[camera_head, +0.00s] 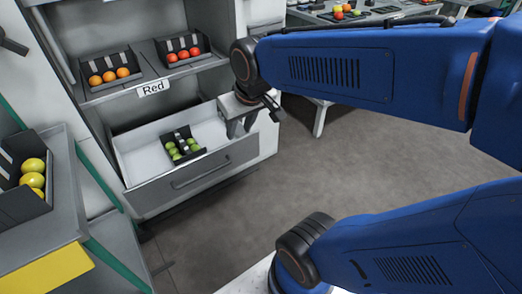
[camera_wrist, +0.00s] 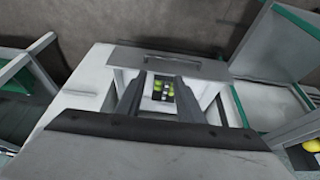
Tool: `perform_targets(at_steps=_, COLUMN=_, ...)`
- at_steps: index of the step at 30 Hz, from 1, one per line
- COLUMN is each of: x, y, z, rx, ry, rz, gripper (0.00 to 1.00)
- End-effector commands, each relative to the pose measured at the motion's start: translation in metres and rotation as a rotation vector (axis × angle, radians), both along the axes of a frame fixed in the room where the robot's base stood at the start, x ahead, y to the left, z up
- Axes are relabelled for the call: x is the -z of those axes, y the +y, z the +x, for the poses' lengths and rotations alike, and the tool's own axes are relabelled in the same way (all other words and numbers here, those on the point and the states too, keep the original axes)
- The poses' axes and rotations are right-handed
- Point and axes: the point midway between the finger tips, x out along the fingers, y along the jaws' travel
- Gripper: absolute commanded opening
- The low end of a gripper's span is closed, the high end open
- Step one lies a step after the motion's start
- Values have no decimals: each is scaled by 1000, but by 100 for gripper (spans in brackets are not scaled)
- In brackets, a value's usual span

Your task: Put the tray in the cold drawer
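A small black tray (camera_head: 194,157) with several green tomatoes rests inside the pulled-out white drawer (camera_head: 135,159), which has a grey front. The same tray shows small in the wrist view (camera_wrist: 163,99), seen between my fingers with the drawer's inside around it. My gripper (camera_head: 240,133) points down above the drawer's right side, apart from the tray. Its two fingers are spread with nothing held between them; they also show in the wrist view (camera_wrist: 161,84).
Black trays of orange (camera_head: 109,76) and red tomatoes (camera_head: 183,55) stand on the shelf above, over a "Red" label (camera_head: 154,88). A tray of yellow tomatoes (camera_head: 33,180) sits on a grey stand at left. A table (camera_head: 371,14) stands at the back. Floor right of the drawer is clear.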

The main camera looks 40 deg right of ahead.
Motion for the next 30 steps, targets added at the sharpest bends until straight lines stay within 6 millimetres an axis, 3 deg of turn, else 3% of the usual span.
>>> perform_targets(at_steps=1, x=0, y=-1, z=-17, rx=0, ry=-5, rz=1, gripper=34)
perform_targets(at_steps=6, x=4, y=-2, z=-63, rx=-7, ry=-7, rz=5, gripper=34)
perform_targets(at_steps=12, x=10, y=-2, z=-93, rx=-10, ry=-4, rz=6, gripper=34)
perform_targets(at_steps=30, x=11, y=-2, z=-98, rx=-12, ry=-4, rz=7, gripper=34)
